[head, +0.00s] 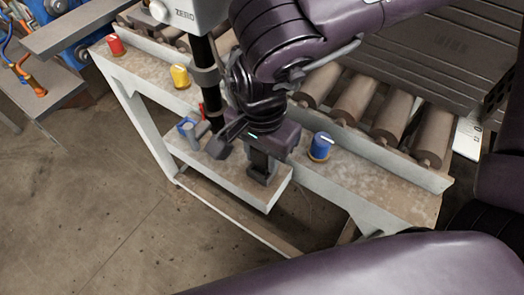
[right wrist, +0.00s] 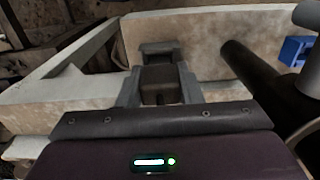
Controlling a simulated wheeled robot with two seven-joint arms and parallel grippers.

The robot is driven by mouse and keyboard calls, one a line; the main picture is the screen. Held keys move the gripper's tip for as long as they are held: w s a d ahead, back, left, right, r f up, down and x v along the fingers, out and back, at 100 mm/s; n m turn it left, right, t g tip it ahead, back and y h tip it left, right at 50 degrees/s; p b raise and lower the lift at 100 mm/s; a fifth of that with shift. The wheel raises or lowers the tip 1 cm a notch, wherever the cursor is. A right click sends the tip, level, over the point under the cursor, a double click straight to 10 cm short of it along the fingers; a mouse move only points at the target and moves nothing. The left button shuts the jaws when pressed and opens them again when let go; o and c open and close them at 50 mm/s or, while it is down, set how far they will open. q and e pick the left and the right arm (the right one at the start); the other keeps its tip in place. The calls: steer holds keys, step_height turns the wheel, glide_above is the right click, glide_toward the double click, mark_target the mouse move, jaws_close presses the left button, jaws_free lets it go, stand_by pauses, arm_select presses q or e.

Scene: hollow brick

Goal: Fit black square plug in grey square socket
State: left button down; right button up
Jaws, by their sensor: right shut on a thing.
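My right gripper (head: 262,176) reaches down over the right part of the pale low shelf (head: 236,181). It is shut on a dark square block, which I take to be the black square plug (right wrist: 160,85). In the right wrist view, the block sits between the grey fingers. Its lower end is at or just above the shelf, and I cannot tell whether it touches. A grey piece (right wrist: 156,47) shows just beyond the block; I cannot tell whether it is the grey square socket or a fingertip. My left gripper is not in view.
Blue (head: 186,125) and grey (head: 194,134) pieces stand on the shelf's left part. A dark rod (right wrist: 250,68) is close on the right in the wrist view. Red (head: 115,44), yellow (head: 180,77) and blue (head: 320,147) cylinders stand along the bench by conveyor rollers (head: 355,103).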

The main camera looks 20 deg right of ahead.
stand_by(0.3)
steer(key=o, duration=1.1)
steer(key=shift+c, duration=0.2)
step_height(320, 180, up, 8)
steer(key=shift+f, duration=0.15)
steer(key=shift+a, duration=0.1)
